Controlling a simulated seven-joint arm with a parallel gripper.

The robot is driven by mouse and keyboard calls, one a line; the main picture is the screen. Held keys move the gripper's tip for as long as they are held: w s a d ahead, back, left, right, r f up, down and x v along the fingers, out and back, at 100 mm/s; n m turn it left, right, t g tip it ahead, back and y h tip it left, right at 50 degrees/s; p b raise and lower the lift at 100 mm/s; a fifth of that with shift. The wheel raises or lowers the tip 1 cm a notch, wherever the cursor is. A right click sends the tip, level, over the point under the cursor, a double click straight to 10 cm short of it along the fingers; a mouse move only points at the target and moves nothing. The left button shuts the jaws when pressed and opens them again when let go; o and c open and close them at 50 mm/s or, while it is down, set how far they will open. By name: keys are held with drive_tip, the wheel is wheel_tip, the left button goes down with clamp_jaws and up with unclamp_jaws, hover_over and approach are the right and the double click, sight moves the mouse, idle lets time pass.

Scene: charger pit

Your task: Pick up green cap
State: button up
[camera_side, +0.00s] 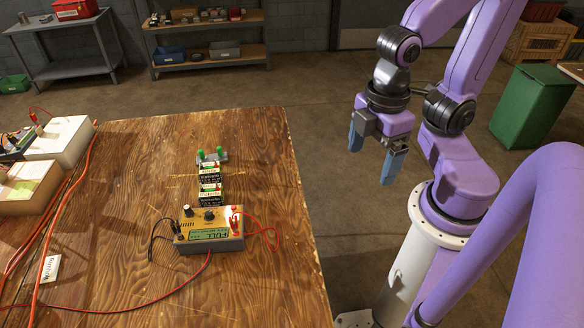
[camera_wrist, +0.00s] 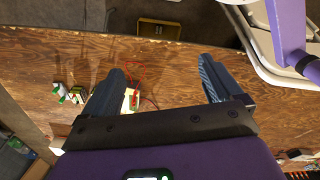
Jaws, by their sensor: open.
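Two small green caps stand upright, one at the left (camera_side: 201,155) and one at the right (camera_side: 220,151), at the far end of the charger (camera_side: 210,235) on the wooden table, in the side view. Dark batteries with green and white labels (camera_side: 210,187) lie between the caps and the charger's display. My gripper (camera_side: 371,166) is open and empty, its blue fingers pointing down beyond the table's right edge, well apart from the caps. In the wrist view a small green thing (camera_wrist: 60,91) shows at the left; I cannot tell whether it is a cap.
The wooden table (camera_side: 120,150) has bare room around the charger. Red wires (camera_side: 272,237) loop at its right, and a black lead is at its left. White boxes (camera_side: 60,140) and long red cables lie at the table's left. A green bin (camera_side: 530,105) stands on the floor.

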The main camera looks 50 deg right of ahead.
drive_tip(key=c, duration=0.6)
drive_tip(key=w+a+m+t, duration=0.1)
drive_tip(key=w+a+m, duration=0.35)
drive_tip(key=w, duration=0.65)
drive_tip(key=m+t+h, duration=0.1)
drive_tip(key=m+t, duration=0.2)
drive_tip(key=m, duration=0.7)
hover_over(220, 148)
drive_tip(key=s+a, duration=0.1)
drive_tip(key=s, duration=0.5)
wheel_tip(220, 148, down, 13)
drive_tip(key=x, duration=1.6)
